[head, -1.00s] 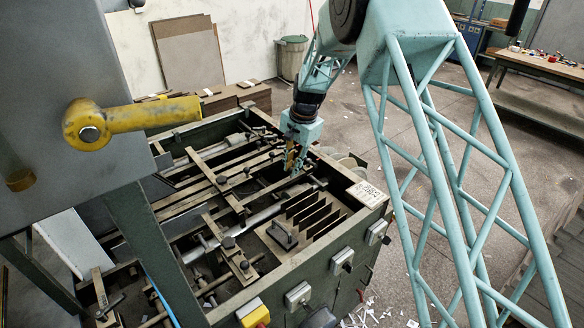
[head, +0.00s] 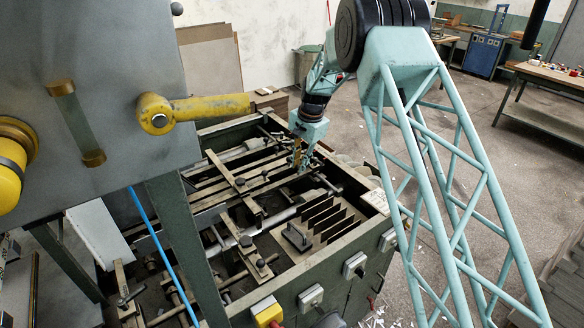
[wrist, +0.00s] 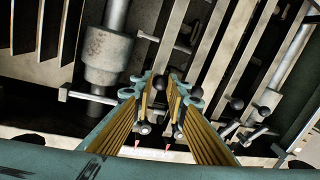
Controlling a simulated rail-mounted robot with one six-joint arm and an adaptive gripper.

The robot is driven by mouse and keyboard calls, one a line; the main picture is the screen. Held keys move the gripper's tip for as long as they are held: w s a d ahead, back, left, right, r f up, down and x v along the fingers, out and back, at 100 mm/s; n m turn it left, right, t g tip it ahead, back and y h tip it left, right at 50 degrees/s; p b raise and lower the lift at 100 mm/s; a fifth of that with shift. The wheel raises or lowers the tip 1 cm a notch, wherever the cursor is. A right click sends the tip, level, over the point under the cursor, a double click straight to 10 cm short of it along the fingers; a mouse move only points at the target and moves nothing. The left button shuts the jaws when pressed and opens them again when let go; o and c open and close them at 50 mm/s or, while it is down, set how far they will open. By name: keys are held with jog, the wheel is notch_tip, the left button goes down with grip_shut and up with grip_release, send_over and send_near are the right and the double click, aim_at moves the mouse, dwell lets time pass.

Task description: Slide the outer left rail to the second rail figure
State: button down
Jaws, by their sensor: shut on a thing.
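The feeder's rails (head: 212,196) are several long pale metal bars lying side by side in the open frame. Slanted rails (wrist: 228,48) also fill the upper right of the wrist view. My gripper (head: 298,167) is low among the bars at the far right part of the frame. In the wrist view its yellow-lined fingers (wrist: 166,88) are close around a small dark knob (wrist: 161,83), mostly hidden between the tips. I cannot tell which rail the knob belongs to. The rail figures cannot be read.
Upright dark plates (head: 330,217) stand close to my gripper on the near side. A crossbar with a dark knob (head: 240,182) spans the rails to its left. A grey cabinet with a yellow handle (head: 205,108) overhangs the left side. A thick metal cylinder (wrist: 107,55) lies beside the fingers.

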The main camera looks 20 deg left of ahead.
jog(key=c, duration=2.6)
grip_release()
jog(key=shift+o, duration=0.2)
jog(key=shift+r, duration=0.15)
notch_tip(320, 180, up, 12)
jog(key=s+d, duration=0.1)
jog(key=d, duration=0.1)
jog(key=shift+f, duration=0.25)
jog(key=shift+d, duration=0.1)
